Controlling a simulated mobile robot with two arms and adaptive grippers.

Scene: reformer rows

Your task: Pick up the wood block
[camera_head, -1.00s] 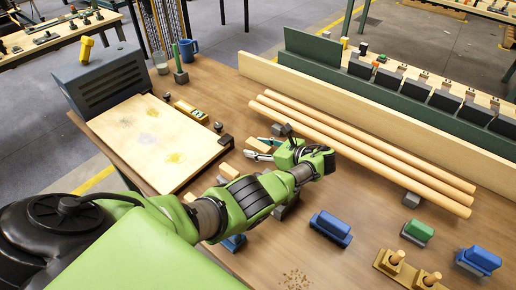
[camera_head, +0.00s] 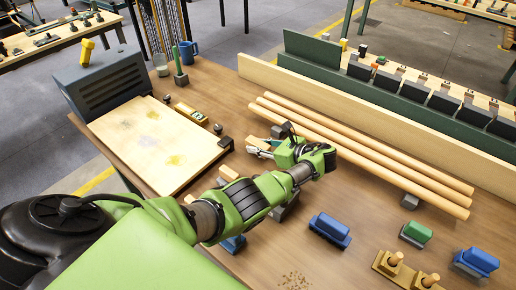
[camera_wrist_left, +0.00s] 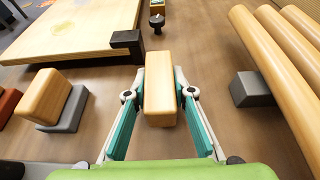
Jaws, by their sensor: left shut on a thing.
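The wood block (camera_wrist_left: 159,88) is a pale, oblong piece between the two teal-lined fingers of my left gripper (camera_wrist_left: 160,98) in the left wrist view. The fingers touch it on both sides, and the gripper is shut on it. In the head view the block (camera_head: 256,142) shows partly beside my left gripper (camera_head: 261,148), between the board and the long rods. Whether it is clear of the table cannot be told. My right gripper is not in view.
A pale board (camera_head: 150,140) with a dark corner clamp (camera_wrist_left: 127,41) lies left of the block. Three long wooden rods (camera_head: 360,150) lie to its right. Another wood block (camera_wrist_left: 44,95) rests on a grey base. Blue and green blocks (camera_head: 330,229) stand at the front right.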

